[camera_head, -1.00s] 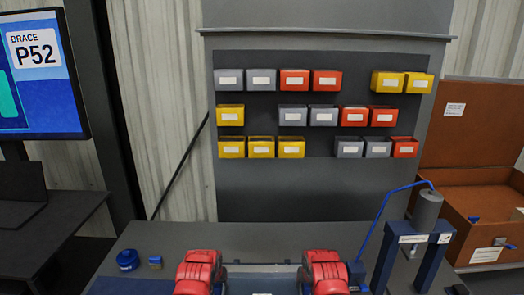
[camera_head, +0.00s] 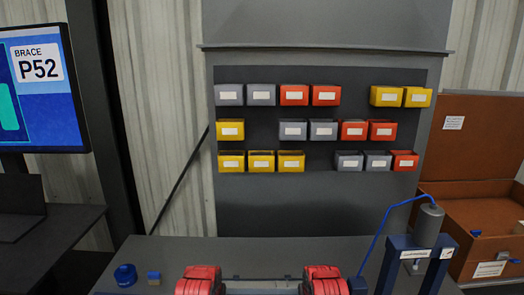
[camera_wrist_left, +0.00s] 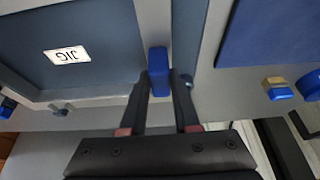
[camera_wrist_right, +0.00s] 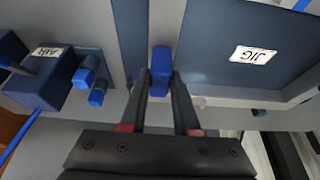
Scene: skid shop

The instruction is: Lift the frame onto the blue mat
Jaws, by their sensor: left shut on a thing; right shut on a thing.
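The frame shows in the wrist views as pale grey bars, with a side bar in the left wrist view (camera_wrist_left: 150,18) and one in the right wrist view (camera_wrist_right: 165,20). A blue grip block (camera_wrist_left: 158,72) stands on one side, and another (camera_wrist_right: 160,72) on the opposite side. My left gripper (camera_wrist_left: 160,85) is shut on one block, my right gripper (camera_wrist_right: 160,85) on the other. In the head view my left gripper's red arm part (camera_head: 200,281) and the right one (camera_head: 324,281) hide most of the frame. The blue mat (camera_wrist_left: 275,35) lies right in the left wrist view.
A dark panel labelled JIG (camera_wrist_left: 95,30) lies inside the bars. A blue cylinder (camera_head: 125,275) and small yellow-and-blue block (camera_head: 154,279) stand at left. A blue press-like stand (camera_head: 402,262) with a hose stands at right. A bin board (camera_head: 320,205) closes the back.

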